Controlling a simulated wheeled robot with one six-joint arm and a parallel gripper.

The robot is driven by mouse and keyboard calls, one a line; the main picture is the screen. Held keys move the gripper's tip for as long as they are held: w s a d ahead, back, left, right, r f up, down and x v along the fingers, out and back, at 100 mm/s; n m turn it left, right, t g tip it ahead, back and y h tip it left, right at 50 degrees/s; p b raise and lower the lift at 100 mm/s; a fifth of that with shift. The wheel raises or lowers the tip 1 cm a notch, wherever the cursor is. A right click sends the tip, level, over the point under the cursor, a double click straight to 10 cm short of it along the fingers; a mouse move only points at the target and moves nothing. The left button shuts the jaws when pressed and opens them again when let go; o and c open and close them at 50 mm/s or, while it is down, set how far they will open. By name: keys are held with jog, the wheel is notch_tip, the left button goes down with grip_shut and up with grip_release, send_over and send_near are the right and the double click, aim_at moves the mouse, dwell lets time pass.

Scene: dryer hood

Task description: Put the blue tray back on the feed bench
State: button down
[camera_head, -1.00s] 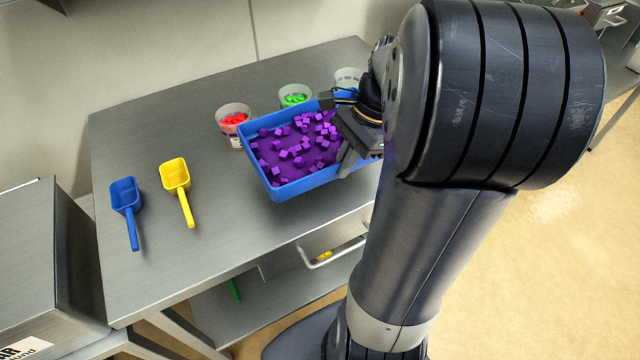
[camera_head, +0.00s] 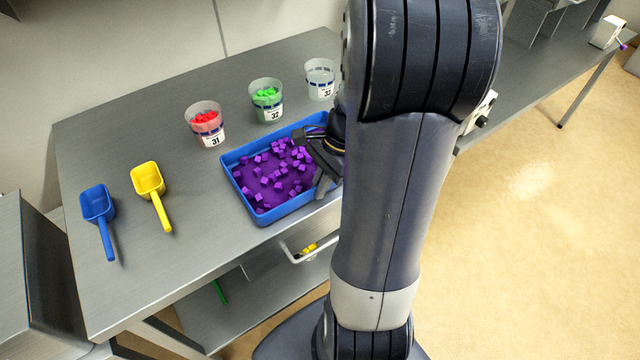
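The blue tray (camera_head: 285,210) holds a purple layer with several small purple cubes (camera_head: 280,170). It is level on, or just above, the grey metal bench (camera_head: 150,270), near the front edge and in front of the cups. A small gap under it cannot be ruled out. My gripper (camera_head: 323,168) is at the tray's right end and appears shut on its wall. My arm hides the tray's far right side and part of the fingers.
Cups marked 31 (camera_head: 206,125), 32 (camera_head: 267,102) and 33 (camera_head: 320,80) stand behind the tray. A yellow scoop (camera_head: 148,180) and a blue scoop (camera_head: 97,205) lie to its left. A lower shelf (camera_head: 240,305) is beneath. Another bench (camera_head: 535,75) stands at the right.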

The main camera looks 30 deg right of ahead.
jog(key=shift+f, duration=0.15)
jog(key=c, duration=1.6)
grip_release()
jog(key=p+v, duration=0.1)
jog(key=v, duration=1.1)
